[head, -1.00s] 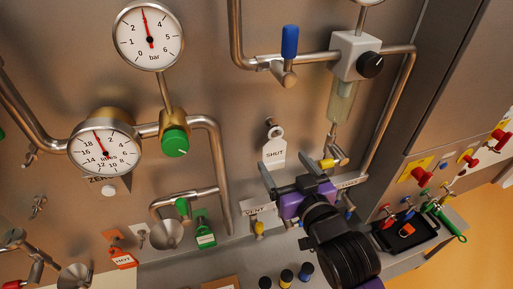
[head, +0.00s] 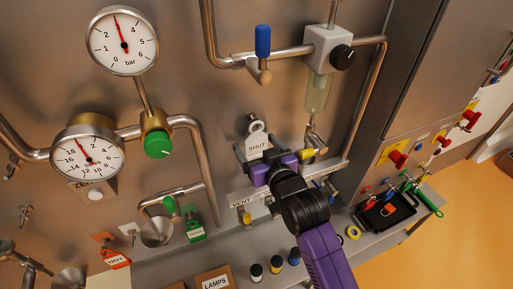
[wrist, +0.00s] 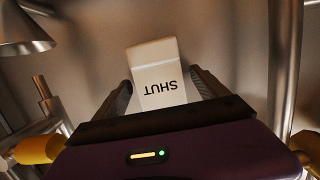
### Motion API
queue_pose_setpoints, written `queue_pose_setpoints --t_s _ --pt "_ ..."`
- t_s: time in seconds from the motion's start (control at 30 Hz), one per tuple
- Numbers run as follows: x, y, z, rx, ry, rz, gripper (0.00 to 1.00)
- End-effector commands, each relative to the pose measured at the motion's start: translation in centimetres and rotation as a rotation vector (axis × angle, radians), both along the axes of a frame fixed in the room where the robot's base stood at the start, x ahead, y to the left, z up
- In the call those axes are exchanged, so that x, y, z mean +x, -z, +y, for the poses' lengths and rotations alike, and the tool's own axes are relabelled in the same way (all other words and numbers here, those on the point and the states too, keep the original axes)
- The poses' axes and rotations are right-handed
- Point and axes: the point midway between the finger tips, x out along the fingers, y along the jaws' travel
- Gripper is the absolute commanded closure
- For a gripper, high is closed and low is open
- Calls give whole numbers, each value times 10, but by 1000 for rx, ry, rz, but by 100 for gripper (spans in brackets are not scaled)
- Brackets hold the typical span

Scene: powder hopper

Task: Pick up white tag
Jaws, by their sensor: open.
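The white tag (head: 258,143), marked SHUT, hangs by its ring from a peg on the steel panel. In the wrist view the tag (wrist: 157,72) stands between my two fingers, its lettering upside down. My gripper (head: 263,150), purple and black, is open around the lower part of the tag. In the wrist view my gripper (wrist: 162,92) shows a gap between the left finger and the tag and a smaller one on the right. The tag's lower edge is hidden behind the gripper body.
A yellow-handled valve (head: 307,153) sits close to the right of my gripper. A sight glass (head: 317,92) and pipes stand above right. A labelled ledge (head: 240,198) with small valves runs below. A black tray (head: 385,212) lies on the right shelf.

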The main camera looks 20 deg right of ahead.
Motion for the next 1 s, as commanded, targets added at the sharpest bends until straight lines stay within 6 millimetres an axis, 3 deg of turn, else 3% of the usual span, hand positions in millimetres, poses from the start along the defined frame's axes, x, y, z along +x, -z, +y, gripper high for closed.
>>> queue_pose_setpoints --t_s 0.13,0.4,0.47,0.77,0.93,1.0 --pt "0 0 0 0 0 0 20" --pt "0 0 0 0 0 0 73" --pt "0 0 0 0 0 -1 82" --pt "0 -2 0 0 0 -2 82" --pt "0 -15 0 2 0 -5 82" --pt "-9 -13 0 -3 -1 1 82"
